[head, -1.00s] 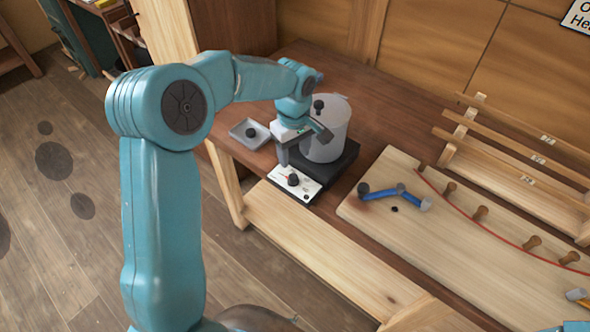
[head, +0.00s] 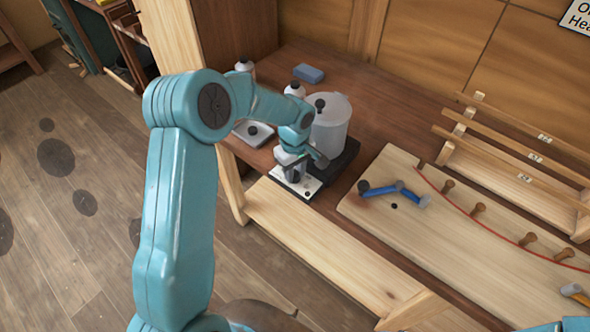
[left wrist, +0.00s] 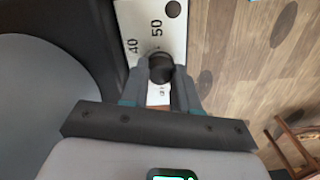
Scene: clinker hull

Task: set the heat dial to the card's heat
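The heat dial (left wrist: 161,68) is a dark round knob on a white panel with the numbers 40 and 50 showing in the left wrist view. The panel (head: 310,187) is at the front of a black heater (head: 345,160) carrying a pale pot (head: 330,125). My left gripper (left wrist: 160,80) is down at the panel, its fingers close on both sides of the knob and looking shut on it. They hide part of the scale and the pointer. A card (head: 577,18) at the upper right is cut off; only "O" and "Hea" show. My right gripper is out of view.
A shallow tray (head: 240,137) stands left of the heater, white bottles (head: 245,66) and a blue block (head: 308,73) behind. To the right lies a wooden board (head: 440,250) with pegs and a blue jointed piece (head: 395,190). A slatted rack (head: 520,165) stands behind it.

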